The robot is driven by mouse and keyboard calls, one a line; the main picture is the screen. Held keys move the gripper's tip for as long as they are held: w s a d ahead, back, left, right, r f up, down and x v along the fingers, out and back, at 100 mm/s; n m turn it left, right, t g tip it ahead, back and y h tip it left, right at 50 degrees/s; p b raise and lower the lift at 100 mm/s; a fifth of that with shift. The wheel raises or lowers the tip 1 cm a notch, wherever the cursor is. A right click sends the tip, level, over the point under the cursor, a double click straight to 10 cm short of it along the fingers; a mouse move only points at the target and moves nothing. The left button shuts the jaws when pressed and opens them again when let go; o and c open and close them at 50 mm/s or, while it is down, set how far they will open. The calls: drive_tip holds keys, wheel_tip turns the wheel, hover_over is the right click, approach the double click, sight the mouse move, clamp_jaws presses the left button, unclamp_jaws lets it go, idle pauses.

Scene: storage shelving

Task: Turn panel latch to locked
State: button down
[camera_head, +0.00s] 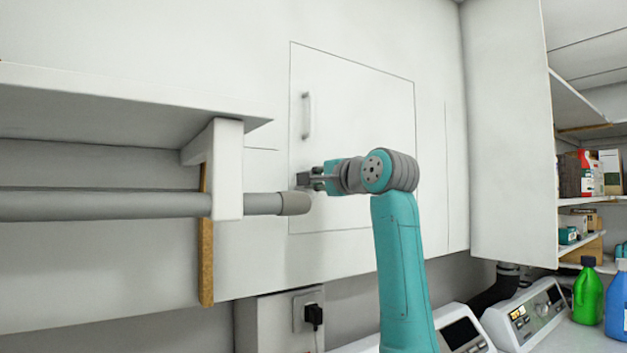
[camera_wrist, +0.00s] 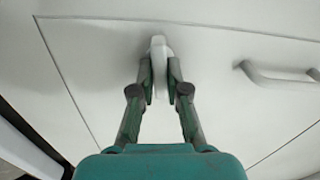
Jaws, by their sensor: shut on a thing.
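The white panel (camera_head: 350,100) is a flat door set in the wall, with a thin outline and a vertical bar handle (camera_head: 306,115) near its left edge. My gripper (camera_head: 305,180) is at the panel's lower left, below the handle. In the wrist view, my gripper (camera_wrist: 160,78) is shut on a small pale latch (camera_wrist: 158,50), with one finger on each side of it. The panel (camera_wrist: 215,100) fills the background there, and the handle (camera_wrist: 275,77) is to the right. In the head view the latch is mostly hidden by my gripper.
A grey rod (camera_head: 110,205) under a white shelf (camera_head: 130,95) ends close to my gripper on the left. An open cupboard (camera_head: 505,130) with boxes is at the right. Green (camera_head: 588,292) and blue (camera_head: 616,305) bottles stand below it.

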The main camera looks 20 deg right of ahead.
drive_tip(key=shift+f+m, duration=0.1)
drive_tip(key=shift+m, duration=0.5)
drive_tip(key=c, duration=1.2)
unclamp_jaws()
drive_tip(key=v, duration=1.2)
